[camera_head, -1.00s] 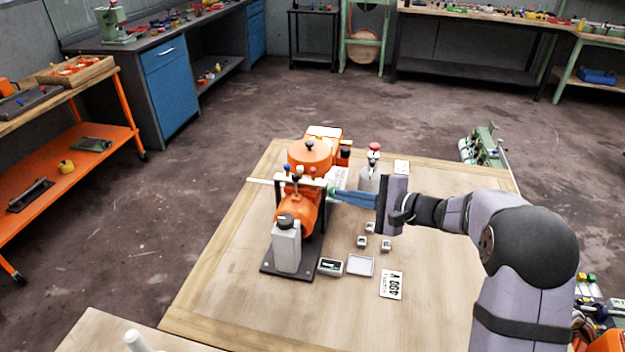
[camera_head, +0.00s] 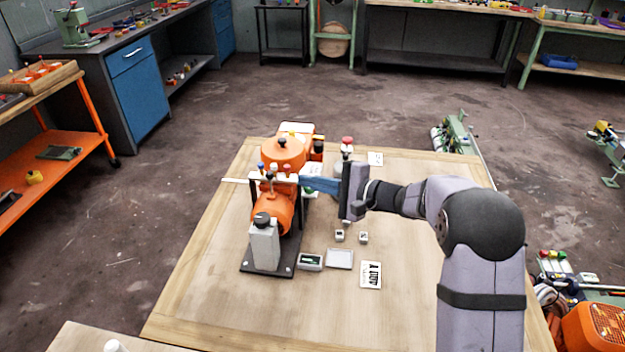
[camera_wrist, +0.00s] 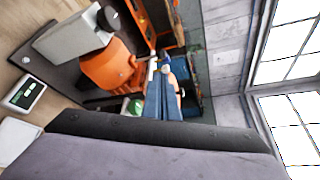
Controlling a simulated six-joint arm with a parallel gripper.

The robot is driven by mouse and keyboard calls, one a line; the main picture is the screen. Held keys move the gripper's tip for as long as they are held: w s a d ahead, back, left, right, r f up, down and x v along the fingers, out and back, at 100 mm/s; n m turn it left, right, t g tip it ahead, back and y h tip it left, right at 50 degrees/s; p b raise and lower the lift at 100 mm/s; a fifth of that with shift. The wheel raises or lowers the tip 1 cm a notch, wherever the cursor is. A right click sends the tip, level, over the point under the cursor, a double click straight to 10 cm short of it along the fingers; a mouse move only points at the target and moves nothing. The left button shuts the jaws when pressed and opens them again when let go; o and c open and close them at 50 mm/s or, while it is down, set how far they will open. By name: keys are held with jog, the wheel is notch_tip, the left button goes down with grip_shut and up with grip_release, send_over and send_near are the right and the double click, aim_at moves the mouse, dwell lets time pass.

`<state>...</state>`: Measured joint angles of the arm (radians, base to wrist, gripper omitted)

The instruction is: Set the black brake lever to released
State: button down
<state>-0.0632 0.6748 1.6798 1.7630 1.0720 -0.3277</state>
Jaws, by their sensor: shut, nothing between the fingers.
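The black brake lever (camera_head: 269,176) is small, with a dark ball knob. It stands at the front of the white top bar on the orange machine (camera_head: 284,214), below the blue and dark red knobs. Its exact tilt is too small to tell. My gripper (camera_head: 301,181) comes in from the right with its blue fingers shut and empty. The tips are at the right end of the bar, a short way right of the black knob. In the wrist view the shut fingers (camera_wrist: 164,82) point at the bar's end; I cannot make out the black knob there.
Blue, dark red and red knobs (camera_head: 286,169) stand close together on the bar. A grey bottle-like block (camera_head: 264,246) with a black cap is in front. A small display box (camera_head: 310,262), white tray (camera_head: 339,259) and label card (camera_head: 371,275) lie nearby. The table's front right is clear.

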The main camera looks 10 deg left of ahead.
aim_at(271, 184)
jog(key=p+x, duration=0.1)
jog(key=x, duration=0.6)
jog(key=shift+w+a+p, duration=0.1)
jog(key=shift+a+p, duration=0.05)
jog(key=shift+p, duration=0.25)
jog(key=shift+f+b, duration=0.2)
jog(key=shift+b, duration=0.8)
jog(key=shift+r, duration=0.15)
